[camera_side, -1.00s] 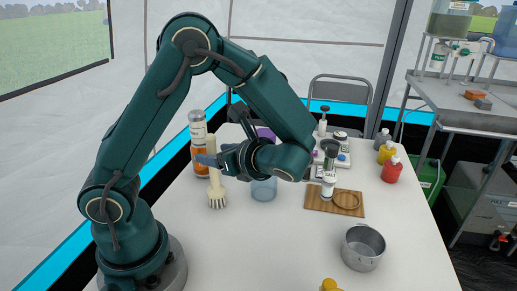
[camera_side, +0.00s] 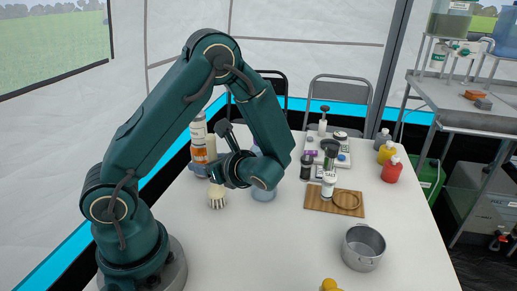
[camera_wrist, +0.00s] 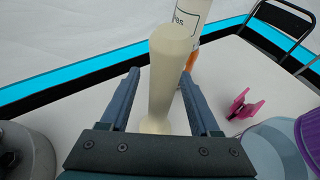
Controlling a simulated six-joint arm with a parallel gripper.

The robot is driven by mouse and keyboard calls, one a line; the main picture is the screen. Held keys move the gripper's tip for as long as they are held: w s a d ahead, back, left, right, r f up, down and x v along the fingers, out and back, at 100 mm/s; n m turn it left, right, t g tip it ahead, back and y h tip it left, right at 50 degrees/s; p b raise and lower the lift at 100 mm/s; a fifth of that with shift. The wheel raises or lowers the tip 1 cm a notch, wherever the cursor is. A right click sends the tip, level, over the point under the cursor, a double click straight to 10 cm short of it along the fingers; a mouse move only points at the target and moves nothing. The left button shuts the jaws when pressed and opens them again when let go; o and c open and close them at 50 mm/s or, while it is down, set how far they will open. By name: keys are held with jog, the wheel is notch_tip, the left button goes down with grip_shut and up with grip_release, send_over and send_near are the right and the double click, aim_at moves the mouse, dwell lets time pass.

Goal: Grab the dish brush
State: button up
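The dish brush has a cream handle and pale bristles (camera_side: 217,198); it stands upright on the white table, bristles down. In the wrist view its handle (camera_wrist: 172,75) rises between the two fingers of my gripper (camera_wrist: 160,76). The fingers are apart, with a visible gap on the left side of the handle; contact on the right is hard to judge. In the side view my gripper (camera_side: 212,150) is beside the upper brush, and my wrist hides part of the handle.
A bottle with an orange label (camera_side: 198,135) stands close behind the brush. A bluish container (camera_side: 263,193) is to the right. A magenta item (camera_wrist: 243,104) lies on the table in the wrist view. A metal pot (camera_side: 363,248) and wooden board (camera_side: 318,203) are further right.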

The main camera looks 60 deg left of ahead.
grip_shut()
jog(key=shift+r, duration=0.15)
